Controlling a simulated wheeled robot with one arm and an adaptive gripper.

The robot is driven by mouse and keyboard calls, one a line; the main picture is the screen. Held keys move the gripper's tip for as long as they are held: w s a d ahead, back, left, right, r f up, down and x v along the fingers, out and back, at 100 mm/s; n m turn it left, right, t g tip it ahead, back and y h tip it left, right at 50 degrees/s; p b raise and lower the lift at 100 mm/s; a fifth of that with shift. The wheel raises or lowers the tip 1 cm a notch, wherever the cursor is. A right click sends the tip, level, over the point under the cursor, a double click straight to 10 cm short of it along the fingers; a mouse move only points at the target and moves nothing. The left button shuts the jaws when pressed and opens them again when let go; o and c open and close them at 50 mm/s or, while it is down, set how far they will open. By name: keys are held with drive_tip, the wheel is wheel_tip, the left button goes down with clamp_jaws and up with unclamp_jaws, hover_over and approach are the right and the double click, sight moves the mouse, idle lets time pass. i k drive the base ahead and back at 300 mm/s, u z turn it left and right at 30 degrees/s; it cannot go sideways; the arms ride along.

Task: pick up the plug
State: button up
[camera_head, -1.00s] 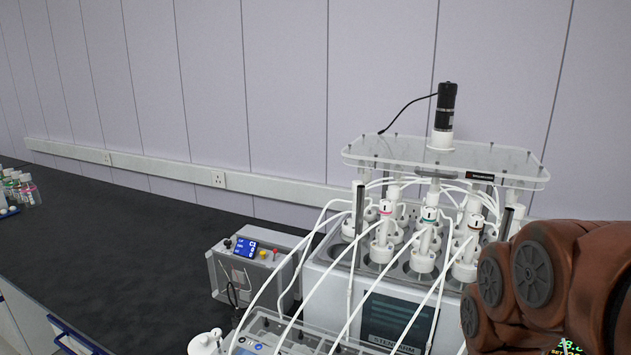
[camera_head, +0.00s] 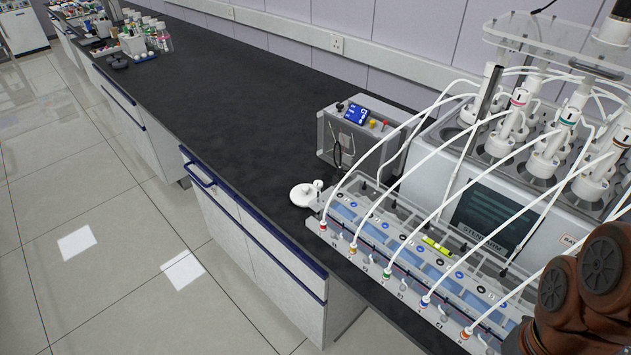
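No thing in view can be told for sure as the plug. A white round piece (camera_head: 305,194) with a small upright knob lies on the dark bench, by the left end of the long tubing unit; it may be the plug, but I cannot tell. A small yellow-green piece (camera_head: 437,247) lies on top of that unit. My gripper is not in view; only brown links of my arm show at the lower right, covering part of the unit's right end.
The long unit (camera_head: 390,252) with white tubes runs along the bench front. Behind it stands the reactor block (camera_head: 440,168) with several white-capped vessels. A grey control box (camera_head: 352,136) stands left of it. The bench (camera_head: 225,85) is clear to the left, up to bottles (camera_head: 163,38).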

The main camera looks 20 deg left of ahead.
sight(301, 195)
drive_tip(key=u, duration=0.45)
drive_tip(key=k, duration=0.2)
drive_tip(key=u, duration=1.6)
drive_tip(key=i, duration=1.1)
